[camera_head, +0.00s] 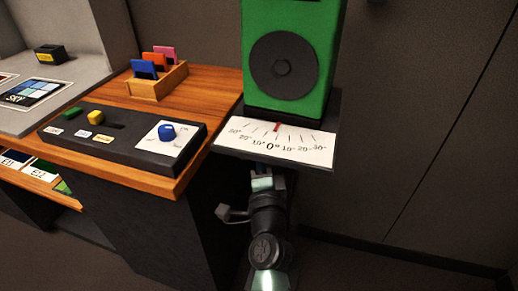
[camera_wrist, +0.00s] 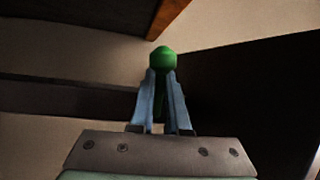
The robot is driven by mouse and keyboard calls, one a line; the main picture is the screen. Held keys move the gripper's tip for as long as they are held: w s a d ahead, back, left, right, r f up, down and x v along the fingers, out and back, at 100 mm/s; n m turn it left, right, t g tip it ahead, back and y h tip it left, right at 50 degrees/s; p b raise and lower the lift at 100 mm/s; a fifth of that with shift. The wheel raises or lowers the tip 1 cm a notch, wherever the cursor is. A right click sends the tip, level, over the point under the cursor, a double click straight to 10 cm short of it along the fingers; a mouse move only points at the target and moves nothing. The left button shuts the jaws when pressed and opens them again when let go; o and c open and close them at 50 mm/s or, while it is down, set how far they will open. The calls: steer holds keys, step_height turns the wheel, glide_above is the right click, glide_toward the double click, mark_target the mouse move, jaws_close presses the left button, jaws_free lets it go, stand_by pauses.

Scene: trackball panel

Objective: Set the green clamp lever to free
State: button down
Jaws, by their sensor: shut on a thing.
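The green clamp lever (camera_wrist: 163,58) shows in the wrist view as a rounded green knob with a darker green stem below it. My gripper (camera_wrist: 162,76) has its two fingers on either side of the stem, just under the knob, and is shut on it. In the head view my gripper (camera_head: 263,178) is under the front edge of the dark shelf (camera_head: 324,159). The lever cannot be made out there. No lever markings show, so I cannot tell its setting.
A green box (camera_head: 326,50) with a round black disc stands on the shelf behind a white angle scale (camera_head: 300,146) with a red pointer. A wooden desk (camera_head: 215,90) with a dark control panel (camera_head: 75,140) is at the left. The floor at the right looks clear.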

steer(key=shift+f, duration=0.1)
stand_by(0.5)
steer(key=n+p, duration=0.1)
steer(key=n+g+p, duration=0.1)
steer(key=f+n+p, duration=0.1)
steer(key=shift+s+d+n+g, duration=0.1)
steer(key=shift+d+n+g, duration=0.2)
steer(key=shift+n, duration=0.1)
steer(key=shift+s+d+f+n+g+h+p, duration=0.2)
steer(key=shift+d+f+n+g+h+p, duration=0.4)
steer(key=shift+n+p, duration=1.05)
steer(key=shift+s+d+f+n+g+h+p, duration=0.35)
steer(key=shift+d+n+g+p, duration=0.4)
steer(key=shift+n+p, duration=0.9)
steer(key=shift+s+d+f+n+g+h+p, duration=0.1)
steer(key=shift+d+f+n+g+h+p, duration=0.45)
steer(key=shift+n+p, duration=1.1)
steer(key=shift+d+m+p, duration=0.1)
steer(key=shift+m+p, duration=0.15)
steer(key=shift+p, duration=0.1)
steer(key=c, duration=0.9)
jaws_free()
steer(key=shift+r, duration=0.1)
